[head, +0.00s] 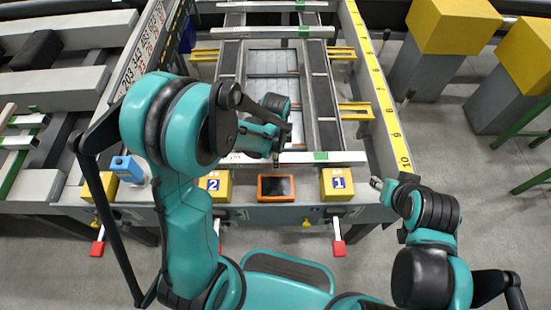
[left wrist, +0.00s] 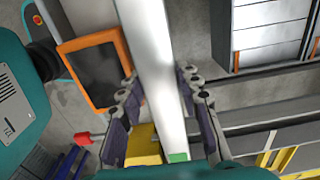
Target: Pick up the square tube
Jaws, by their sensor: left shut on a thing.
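A pale square tube (head: 345,157) with a green band lies crosswise at the near end of the runout table. It shows as a light bar in the left wrist view (left wrist: 158,55), running between the fingers. My left gripper (head: 276,156) is shut on this tube, with one finger on each side of it in the left wrist view (left wrist: 160,95). The arm hides part of the tube's left side in the head view. My right gripper (head: 378,184) is off the table's right front corner, apart from the tube; its finger opening is too small to judge.
Two more pale tubes, a nearer one (head: 265,32) and a farther one (head: 275,6), lie across the table's far end. An orange-framed screen (head: 276,188) sits between yellow blocks numbered 2 (head: 214,186) and 1 (head: 338,184). Yellow-topped pedestals (head: 450,25) stand at right.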

